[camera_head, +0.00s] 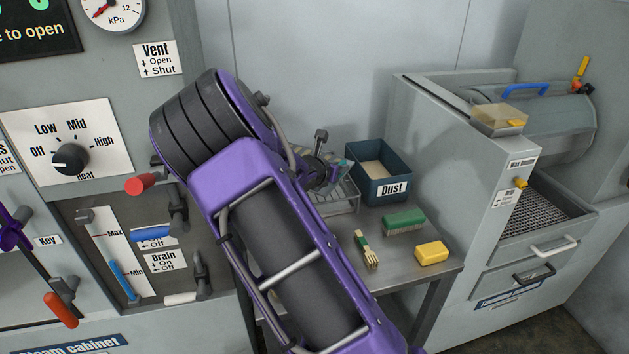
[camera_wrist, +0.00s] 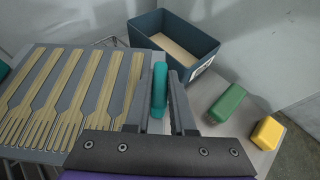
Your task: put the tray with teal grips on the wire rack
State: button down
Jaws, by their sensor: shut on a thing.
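The grey tray (camera_wrist: 88,62) holds a row of pale wooden forks and fills the left of the wrist view. One teal grip (camera_wrist: 159,88) stands between the fingers of my gripper (camera_wrist: 160,68), which is shut on it. The other teal grip (camera_wrist: 3,70) shows at the left edge. The wire rack (camera_head: 338,201) is on the metal table in the head view, partly behind my arm. Wires show beyond and below the tray in the wrist view. The tray lies over the rack area; I cannot tell whether it touches. My arm hides most of the tray in the head view.
A grey machine (camera_head: 445,150) stands at right; a control panel (camera_head: 90,115) is at left.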

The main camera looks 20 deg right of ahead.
aim_at(323, 195)
notch_tip(323, 195, down, 8)
jog(key=shift+r, duration=0.15)
dwell(0.3)
jog(key=c, duration=0.8)
grip_release()
jog(key=shift+s, duration=0.1)
jog(key=shift+o, duration=0.2)
jog(key=v, duration=1.2)
